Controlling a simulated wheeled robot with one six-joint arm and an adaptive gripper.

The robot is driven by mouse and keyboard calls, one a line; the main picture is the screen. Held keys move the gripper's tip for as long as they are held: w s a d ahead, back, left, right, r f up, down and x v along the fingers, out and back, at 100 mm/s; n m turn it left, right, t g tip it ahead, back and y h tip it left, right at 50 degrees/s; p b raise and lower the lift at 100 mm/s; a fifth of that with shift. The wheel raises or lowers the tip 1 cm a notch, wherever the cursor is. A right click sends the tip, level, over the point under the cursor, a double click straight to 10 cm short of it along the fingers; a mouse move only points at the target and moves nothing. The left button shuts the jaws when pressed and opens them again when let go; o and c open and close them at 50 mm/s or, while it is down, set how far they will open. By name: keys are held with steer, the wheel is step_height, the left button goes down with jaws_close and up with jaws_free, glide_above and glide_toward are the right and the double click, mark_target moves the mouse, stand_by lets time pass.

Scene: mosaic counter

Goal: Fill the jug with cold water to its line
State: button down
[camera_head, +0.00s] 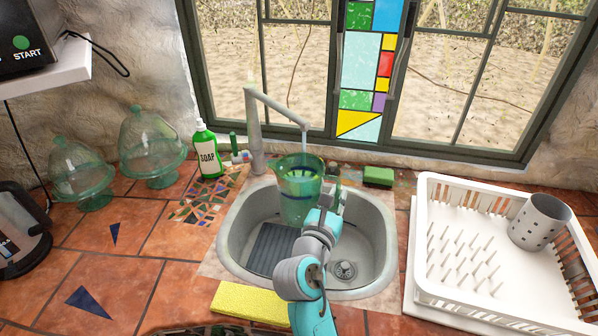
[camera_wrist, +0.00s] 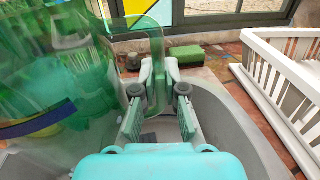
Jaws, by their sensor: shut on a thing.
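The green see-through jug (camera_head: 298,192) is held over the sink (camera_head: 232,232), under the spout of the grey tap (camera_head: 256,128). A thin pale stream seems to run from the spout into the jug. A dark blue line rings the jug; the water level inside cannot be made out. My gripper (camera_head: 330,198) is at the jug's right side, shut on it, seemingly at the handle. In the wrist view the jug (camera_wrist: 60,85) fills the left, beside my gripper's fingers (camera_wrist: 164,85). A small lever with green and blue parts (camera_head: 236,150) sits left of the tap.
A white dish rack (camera_head: 432,270) with a grey holder (camera_head: 540,222) stands right of the sink. A green soap bottle (camera_head: 206,152) is left of the tap, a green sponge (camera_head: 378,176) behind the sink. Glass domed stands (camera_head: 150,150) are at left.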

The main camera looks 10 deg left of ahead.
steer(key=w, duration=0.2)
steer(key=shift+w+r, duration=0.15)
steer(key=shift+w, duration=0.2)
steer(key=v, duration=0.2)
steer(key=d+v, duration=0.1)
steer(key=v, duration=0.1)
steer(key=shift+s, duration=0.5)
steer(key=w, duration=0.5)
steer(key=shift+a, duration=0.1)
steer(key=v, duration=0.2)
steer(key=d+v, duration=0.1)
steer(key=v, duration=0.2)
steer(key=shift+d, duration=0.15)
steer(key=shift+s, duration=0.1)
steer(key=shift+s+d+r, duration=0.1)
steer(key=shift+s+r, duration=0.25)
steer(key=shift+s, duration=0.45)
steer(key=shift+s+a+r, duration=0.1)
steer(key=shift+s+r, duration=0.25)
steer(key=shift+s, duration=0.5)
steer(key=shift+s+d+r, duration=0.1)
steer(key=shift+s+r, duration=0.2)
steer(key=shift+s, duration=0.5)
